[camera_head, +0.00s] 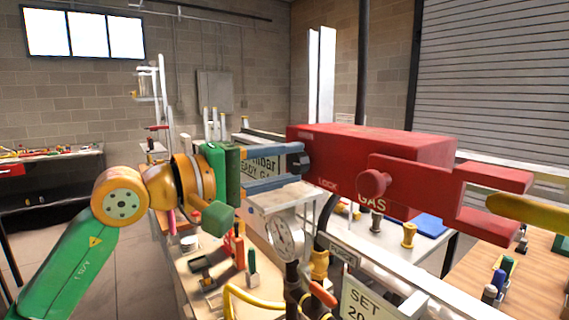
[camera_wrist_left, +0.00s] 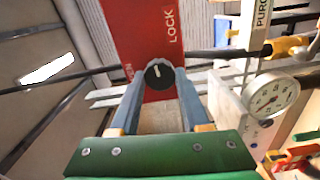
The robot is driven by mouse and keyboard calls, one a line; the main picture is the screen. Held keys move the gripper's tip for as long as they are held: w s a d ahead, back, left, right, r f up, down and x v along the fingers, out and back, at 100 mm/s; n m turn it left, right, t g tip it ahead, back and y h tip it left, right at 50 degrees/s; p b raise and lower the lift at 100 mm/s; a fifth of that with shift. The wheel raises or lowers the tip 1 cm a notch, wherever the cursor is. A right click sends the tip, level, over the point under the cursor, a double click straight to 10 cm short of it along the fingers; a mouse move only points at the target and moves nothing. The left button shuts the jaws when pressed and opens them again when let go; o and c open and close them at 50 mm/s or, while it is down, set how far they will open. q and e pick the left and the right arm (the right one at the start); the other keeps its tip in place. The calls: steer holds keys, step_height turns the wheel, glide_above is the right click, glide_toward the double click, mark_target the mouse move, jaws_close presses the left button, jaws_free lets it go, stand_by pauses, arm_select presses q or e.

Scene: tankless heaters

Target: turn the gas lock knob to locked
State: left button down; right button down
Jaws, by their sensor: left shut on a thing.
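My left gripper (camera_head: 291,166) has a green body and blue-grey fingers. Its fingertips are shut on the knob, one at each side. In the head view the fingers partly hide the knob. My right gripper is not in view.
A pressure gauge (camera_head: 281,237) stands below the left gripper; it also shows at the right of the left wrist view (camera_wrist_left: 271,97). A red forked bracket (camera_head: 440,188) sticks out in front of the box. A bench with tools and fittings (camera_head: 205,273) lies below.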

arm_select(q)
steer(key=shift+m, duration=0.5)
steer(key=shift+c, duration=1.9)
jaws_free()
steer(key=b+v, duration=0.2)
steer(key=shift+s+a+f, duration=0.2)
steer(key=shift+a+f, duration=0.15)
steer(key=v, duration=0.1)
steer(key=b+v, duration=0.1)
steer(key=v, duration=0.2)
steer(key=shift+s+r+b, duration=0.1)
steer(key=shift+r+b, duration=0.25)
